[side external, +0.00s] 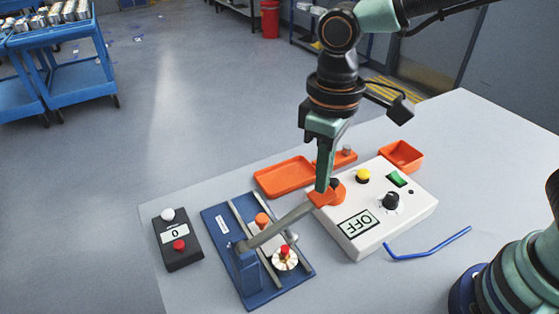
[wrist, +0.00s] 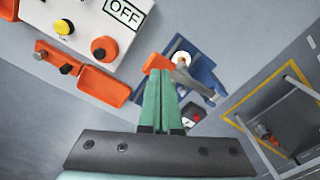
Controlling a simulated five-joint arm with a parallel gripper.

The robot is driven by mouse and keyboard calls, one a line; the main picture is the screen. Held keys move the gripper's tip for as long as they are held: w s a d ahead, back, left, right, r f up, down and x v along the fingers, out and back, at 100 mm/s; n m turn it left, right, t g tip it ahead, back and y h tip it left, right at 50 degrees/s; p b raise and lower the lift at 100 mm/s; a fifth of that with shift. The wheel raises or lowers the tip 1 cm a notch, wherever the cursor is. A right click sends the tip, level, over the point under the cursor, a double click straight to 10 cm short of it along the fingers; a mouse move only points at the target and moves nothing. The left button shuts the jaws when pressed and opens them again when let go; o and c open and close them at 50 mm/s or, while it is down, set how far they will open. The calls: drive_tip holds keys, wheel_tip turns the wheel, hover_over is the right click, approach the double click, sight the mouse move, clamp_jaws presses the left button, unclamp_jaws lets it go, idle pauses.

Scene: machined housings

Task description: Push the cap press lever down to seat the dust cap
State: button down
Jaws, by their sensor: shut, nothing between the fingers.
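The cap press lever (side external: 283,225) is a grey bar that rises from a blue post on the blue press base (side external: 220,222) to an orange grip at its upper end. In the wrist view the orange grip (wrist: 157,62) lies just beyond my fingertips. My gripper (side external: 322,188) is shut and empty, with its tips at the orange grip; I cannot tell whether they touch it. A round white housing (side external: 285,262) with a red cap (side external: 285,249) on top sits on the base, below the raised lever.
A white control box (side external: 375,225) with an OFF display stands right of the lever end. Orange trays (side external: 283,178) lie behind. A black counter box (side external: 178,240) showing 0 is left of the press. A blue hex key (side external: 428,246) lies at the front right.

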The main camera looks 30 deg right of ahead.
sight(320, 198)
drive_tip(key=shift+f, duration=2.95)
drive_tip(key=shift+r, duration=0.1)
drive_tip(key=shift+r, duration=4.6)
drive_tip(key=d+r+m+t, duration=0.2)
drive_tip(key=d+m+t, duration=0.3)
drive_tip(key=d, duration=1.5)
drive_tip(key=shift+s+d+r+m+t, duration=0.25)
drive_tip(key=shift+r+m+t, duration=0.1)
drive_tip(key=shift+m, duration=0.15)
